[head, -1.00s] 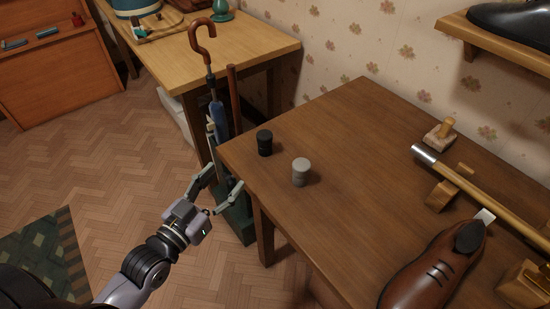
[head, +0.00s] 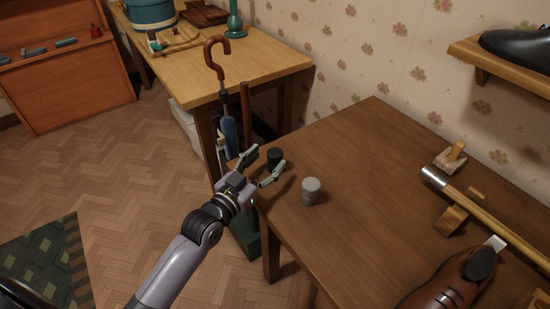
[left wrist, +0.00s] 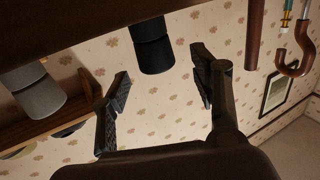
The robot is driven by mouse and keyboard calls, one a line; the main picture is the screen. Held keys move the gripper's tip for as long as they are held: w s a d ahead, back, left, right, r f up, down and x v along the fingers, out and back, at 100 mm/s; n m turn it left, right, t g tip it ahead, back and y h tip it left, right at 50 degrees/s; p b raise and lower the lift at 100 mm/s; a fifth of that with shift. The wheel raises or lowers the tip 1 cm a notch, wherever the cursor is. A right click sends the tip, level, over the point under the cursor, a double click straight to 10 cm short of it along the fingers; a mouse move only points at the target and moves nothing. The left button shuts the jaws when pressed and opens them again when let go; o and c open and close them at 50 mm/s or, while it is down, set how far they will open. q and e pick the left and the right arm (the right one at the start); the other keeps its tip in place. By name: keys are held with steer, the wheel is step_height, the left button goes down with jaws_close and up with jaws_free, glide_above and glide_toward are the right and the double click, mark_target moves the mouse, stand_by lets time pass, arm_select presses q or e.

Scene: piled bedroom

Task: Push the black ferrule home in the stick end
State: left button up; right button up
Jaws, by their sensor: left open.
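The black ferrule (head: 275,157) stands upright near the left corner of the dark wooden table (head: 345,160). My left gripper (head: 264,161) is open, its fingers reaching to either side of the ferrule. In the left wrist view the black ferrule (left wrist: 153,48) shows ahead, between the open fingertips (left wrist: 160,64). I cannot tell whether either finger touches it. My right gripper is not in view.
A grey ferrule-like piece (head: 311,191) stands close to the right of the black one. A brown shoe (head: 450,287) lies at the front right. A wooden block with a peg (head: 451,156) stands behind the stick. An umbrella (head: 220,75) stands beyond the table's left edge. The table's middle is clear.

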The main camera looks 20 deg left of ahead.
mark_target(271, 158)
arm_select(q)
steer(key=x, duration=0.4)
steer(key=shift+w+d+f, duration=0.1)
steer(key=shift+d, duration=0.15)
steer(key=shift+c, duration=0.3)
steer(key=c, duration=1.2)
